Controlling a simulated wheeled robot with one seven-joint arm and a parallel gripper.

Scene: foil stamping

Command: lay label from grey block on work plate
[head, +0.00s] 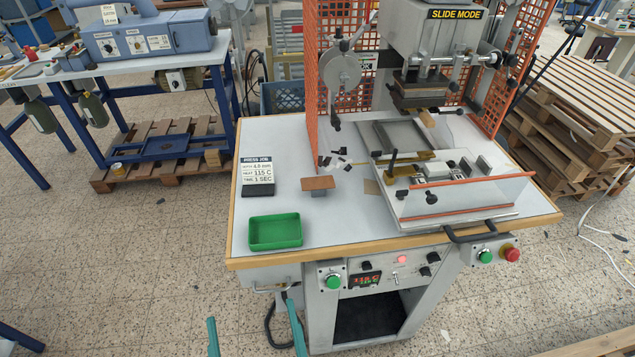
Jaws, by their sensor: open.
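A brown label (318,183) lies flat on top of a small grey block (318,193) on the table, left of the press slide. The work plate appears to be part of the grey sliding bed (450,213) at the front right of the press. Clamps, a dark upright pin and a clear guard with orange edging crowd it, so its exact surface is hard to tell. My gripper (250,309) shows at the bottom edge as two teal fingers, wide apart and empty. It is in front of the table, well short of the block.
A green tray (275,245) stands empty at the table's front left, with a press job card (257,172) behind it. An orange mesh guard (335,60) and the press head (425,85) rise behind. Dark scraps lie behind the block. Bare table surrounds the block's front.

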